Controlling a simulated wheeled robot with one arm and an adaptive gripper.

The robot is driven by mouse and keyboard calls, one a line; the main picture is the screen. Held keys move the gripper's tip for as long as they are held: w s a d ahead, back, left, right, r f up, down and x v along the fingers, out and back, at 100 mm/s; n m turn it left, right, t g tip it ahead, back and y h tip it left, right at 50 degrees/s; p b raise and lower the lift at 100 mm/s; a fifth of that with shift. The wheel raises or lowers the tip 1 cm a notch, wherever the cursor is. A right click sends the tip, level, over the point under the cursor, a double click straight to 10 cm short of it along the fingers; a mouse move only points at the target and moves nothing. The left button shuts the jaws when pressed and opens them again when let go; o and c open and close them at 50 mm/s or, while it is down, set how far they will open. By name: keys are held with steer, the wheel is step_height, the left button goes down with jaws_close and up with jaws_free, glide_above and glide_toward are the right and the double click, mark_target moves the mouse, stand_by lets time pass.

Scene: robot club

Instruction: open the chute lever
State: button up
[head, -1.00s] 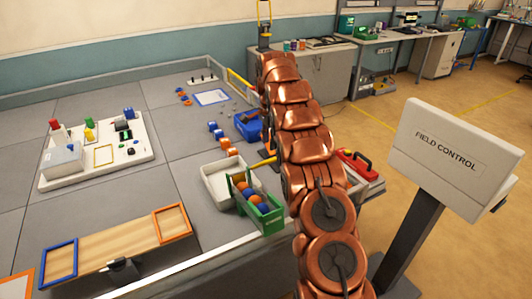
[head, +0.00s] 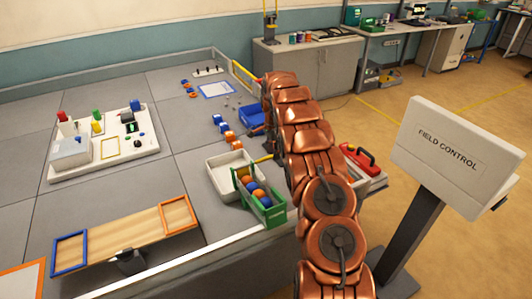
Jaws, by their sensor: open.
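A green chute (head: 270,214) holding orange and blue balls stands at the table's front edge, right beside a white tray (head: 217,180). A short yellow bar (head: 262,159), perhaps the chute lever, shows just behind the chute and runs behind my copper-coloured arm. My arm rises from the bottom right, passes just right of the chute, and bends over at its top. My gripper is hidden behind the arm, so its fingers and their distance from the bar cannot be seen.
A blue bin (head: 252,118) and several orange and blue cubes lie beyond the tray. A plank with framed ends (head: 126,238) lies at front left, a white board (head: 105,165) with blocks behind it. A red toolbox (head: 358,156) and the field control panel (head: 452,148) are at right.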

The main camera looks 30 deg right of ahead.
steer(key=shift+f, duration=0.1)
jaws_close()
stand_by(0.3)
